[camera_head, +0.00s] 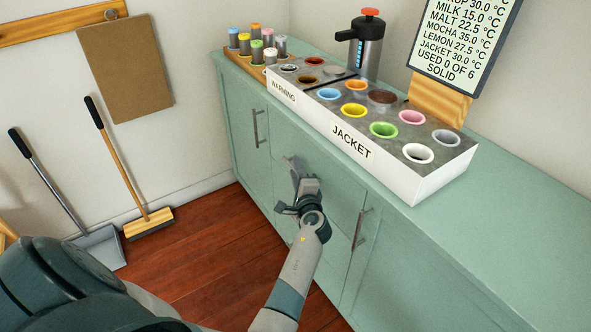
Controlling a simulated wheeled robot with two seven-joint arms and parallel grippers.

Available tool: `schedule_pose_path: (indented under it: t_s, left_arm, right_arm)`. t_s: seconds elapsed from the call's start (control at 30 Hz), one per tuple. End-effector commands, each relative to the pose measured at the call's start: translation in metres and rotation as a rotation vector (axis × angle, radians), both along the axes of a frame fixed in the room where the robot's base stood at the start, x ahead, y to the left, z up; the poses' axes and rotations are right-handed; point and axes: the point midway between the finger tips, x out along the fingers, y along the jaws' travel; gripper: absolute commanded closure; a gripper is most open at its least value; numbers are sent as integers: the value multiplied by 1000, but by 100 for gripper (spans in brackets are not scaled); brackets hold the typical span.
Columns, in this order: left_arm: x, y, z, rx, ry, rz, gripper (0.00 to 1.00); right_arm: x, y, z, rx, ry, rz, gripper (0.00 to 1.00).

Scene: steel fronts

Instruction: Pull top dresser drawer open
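The dresser is a pale green cabinet (232,138) along the wall. Its top drawer (338,192) is in the middle section between two doors, and its front looks flush with the cabinet. My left gripper (297,172) is at the upper part of this drawer front, with its fingers toward the face. The gripper hides the drawer's handle, and I cannot tell whether the fingers touch it or are closed around it. My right gripper is not in view.
Vertical handles sit on the left door (256,128) and right door (360,228). A white JACKET tray (400,183), a rack of tubes (243,62) and a pump flask (366,48) stand on top. A broom (148,222) and dustpan (100,246) stand left; the wooden floor before the cabinet is clear.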

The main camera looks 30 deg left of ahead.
Motion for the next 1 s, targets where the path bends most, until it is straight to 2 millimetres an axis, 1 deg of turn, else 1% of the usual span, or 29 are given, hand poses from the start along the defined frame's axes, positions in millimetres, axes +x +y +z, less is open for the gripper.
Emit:
schedule_pose_path:
  t_s: [0.07, 0.1, 0.17, 0.2, 0.47, 0.67, 0.73, 0.87, 1.0]
  left_arm:
    - [0, 0, 0, 0, 0, 0, 72]
    - [0, 0, 0, 0, 0, 0, 77]
    - [0, 0, 0, 0, 0, 0, 91]
    - [0, 0, 0, 0, 0, 0, 100]
    - [-1, 1, 0, 0, 0, 0, 100]
    - [-11, 5, 0, 1, 3, 1, 100]
    - [-18, 8, 1, 2, 3, 1, 100]
    - [-37, 15, 1, 1, 3, 1, 100]
    - [-66, 27, 1, 2, 6, 2, 100]
  right_arm:
    - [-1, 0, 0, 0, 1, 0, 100]
    - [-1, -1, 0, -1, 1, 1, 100]
    - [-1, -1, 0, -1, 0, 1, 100]
    - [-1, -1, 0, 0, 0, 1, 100]
    - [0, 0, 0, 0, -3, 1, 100]
    - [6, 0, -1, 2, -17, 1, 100]
    - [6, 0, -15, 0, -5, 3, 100]
    - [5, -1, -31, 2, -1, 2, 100]
    - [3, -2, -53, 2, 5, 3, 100]
